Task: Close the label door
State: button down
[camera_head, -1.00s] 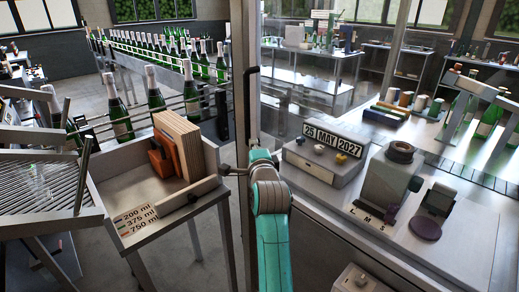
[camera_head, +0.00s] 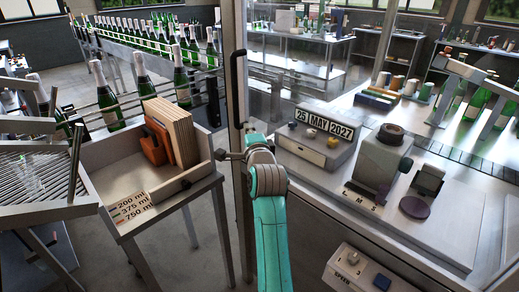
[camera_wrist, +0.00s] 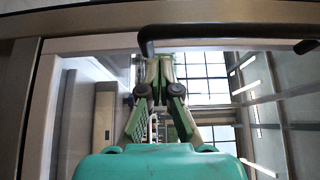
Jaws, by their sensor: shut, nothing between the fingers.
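The glass label door (camera_head: 300,75) has a pale metal frame post (camera_head: 229,90) and a long black upright handle (camera_head: 236,85). How far it stands open is not clear. My gripper (camera_head: 224,155) is shut and empty, just below the handle's lower end, in front of the post. In the wrist view my gripper's fingers (camera_wrist: 159,68) are together, close to one bent end of the black handle (camera_wrist: 220,42), which crosses the top of the picture. I cannot tell whether they touch the door.
A grey bin (camera_head: 105,190) with wooden boards and an orange piece stands left of my gripper. A date box (camera_head: 310,148) and a capsuling device (camera_head: 378,160) stand on the counter at right. Green bottles line a conveyor behind. Floor shows between bin and counter.

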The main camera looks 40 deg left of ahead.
jog(key=w+v, duration=0.1)
jog(key=v, duration=1)
jog(key=shift+d, duration=0.4)
jog(key=shift+d+f, duration=0.1)
jog(key=shift+f, duration=0.05)
